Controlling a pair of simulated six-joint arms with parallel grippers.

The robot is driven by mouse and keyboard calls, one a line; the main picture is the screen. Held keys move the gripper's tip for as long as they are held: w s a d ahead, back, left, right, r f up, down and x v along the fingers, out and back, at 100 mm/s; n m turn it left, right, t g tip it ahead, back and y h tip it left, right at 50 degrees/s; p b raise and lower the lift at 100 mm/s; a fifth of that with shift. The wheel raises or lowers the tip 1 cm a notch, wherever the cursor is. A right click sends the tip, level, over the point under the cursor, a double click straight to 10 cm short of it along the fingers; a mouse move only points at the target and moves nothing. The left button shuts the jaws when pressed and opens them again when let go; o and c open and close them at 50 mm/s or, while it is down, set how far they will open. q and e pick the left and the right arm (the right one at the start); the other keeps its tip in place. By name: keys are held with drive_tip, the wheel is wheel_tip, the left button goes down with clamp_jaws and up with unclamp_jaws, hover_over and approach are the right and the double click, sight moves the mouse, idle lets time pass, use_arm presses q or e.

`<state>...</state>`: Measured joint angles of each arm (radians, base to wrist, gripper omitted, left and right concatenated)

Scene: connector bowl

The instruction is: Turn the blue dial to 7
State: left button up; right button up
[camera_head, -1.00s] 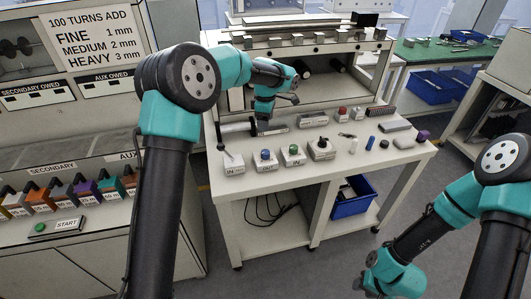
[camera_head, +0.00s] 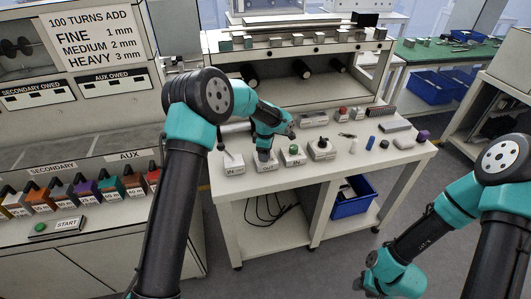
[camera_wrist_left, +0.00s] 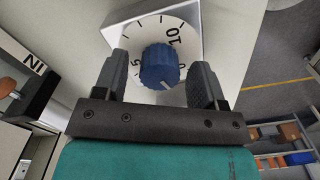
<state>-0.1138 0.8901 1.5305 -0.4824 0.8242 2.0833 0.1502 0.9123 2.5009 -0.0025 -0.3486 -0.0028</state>
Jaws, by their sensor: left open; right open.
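The blue dial (camera_wrist_left: 158,66) sits on a round white scale plate (camera_wrist_left: 150,27) in the left wrist view. The scale shows a 10 at upper right, a 5 at left and a 0 at right. A pale mark on the knob points to the lower right; I cannot tell its exact reading. My left gripper (camera_wrist_left: 160,80) is open, with one finger on each side of the knob and visible gaps. In the head view the left gripper (camera_head: 265,151) covers the dial above its grey box (camera_head: 264,168). My right gripper (camera_head: 370,284) is low at the bottom, away from the table.
A box with a green knob (camera_head: 293,150) stands just right of the dial, and a box with a lever (camera_head: 233,164) just left. A box with a black knob (camera_head: 321,148) and small loose parts lie further right. A shelf (camera_head: 300,45) rises behind.

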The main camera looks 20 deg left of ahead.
use_arm(q)
drive_tip(key=shift+f, duration=0.2)
drive_tip(key=c, duration=0.9)
